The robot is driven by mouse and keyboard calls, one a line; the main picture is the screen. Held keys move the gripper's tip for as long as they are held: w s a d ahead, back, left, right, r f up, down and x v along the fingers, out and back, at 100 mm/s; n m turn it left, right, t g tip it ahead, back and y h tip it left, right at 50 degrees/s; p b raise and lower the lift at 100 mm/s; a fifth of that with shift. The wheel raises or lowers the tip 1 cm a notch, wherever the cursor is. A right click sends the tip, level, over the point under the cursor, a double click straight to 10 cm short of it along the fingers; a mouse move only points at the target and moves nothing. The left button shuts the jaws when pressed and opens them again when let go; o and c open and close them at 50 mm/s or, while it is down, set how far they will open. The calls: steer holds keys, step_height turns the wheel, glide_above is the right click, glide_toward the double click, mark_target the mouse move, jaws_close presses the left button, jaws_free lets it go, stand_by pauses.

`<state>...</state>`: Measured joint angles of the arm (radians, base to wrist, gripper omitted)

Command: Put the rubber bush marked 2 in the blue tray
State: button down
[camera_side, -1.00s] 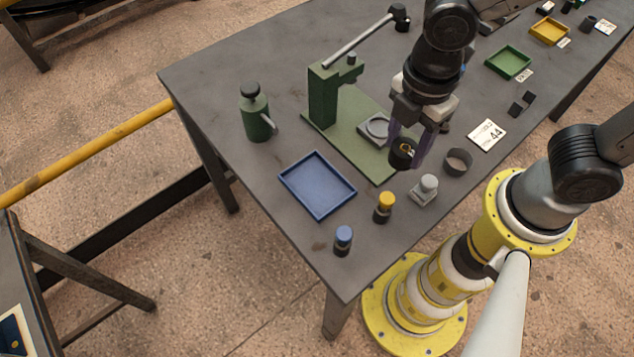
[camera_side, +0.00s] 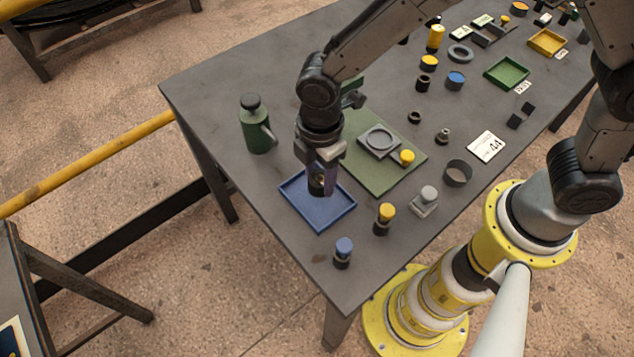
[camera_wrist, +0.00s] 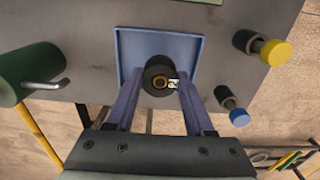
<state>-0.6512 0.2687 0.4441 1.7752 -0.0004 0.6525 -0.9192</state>
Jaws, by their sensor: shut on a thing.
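The rubber bush (camera_side: 315,189) is a short black ring. In the wrist view the bush (camera_wrist: 155,70) shows a brass-coloured centre and a small white label, whose mark is too small to read surely. My gripper (camera_side: 323,183) points down and is shut on the bush. The blue tray (camera_side: 332,221) is square, shallow and lies near the table's front left edge. The bush is over the tray, within its outline in the wrist view (camera_wrist: 128,48). I cannot tell the exact gap between the bush and the tray floor. Nothing else shows in the tray.
A green bottle (camera_side: 256,128) stands left of the tray. A yellow-topped piece (camera_side: 385,217) and a blue-topped piece (camera_side: 343,252) stand on its right and front. A green press base (camera_side: 393,175) lies behind, partly hidden by my arm. A dark ring (camera_side: 458,173) lies farther right.

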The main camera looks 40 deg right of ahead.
mark_target(317, 186)
steer(key=shift+w+a+f, duration=0.15)
steer(key=shift+w+f, duration=0.05)
steer(key=shift+f, duration=1.6)
steer(key=shift+f, duration=0.1)
steer(key=shift+c, duration=1.4)
jaws_free()
step_height(317, 186, up, 12)
steer(key=shift+r, duration=0.15)
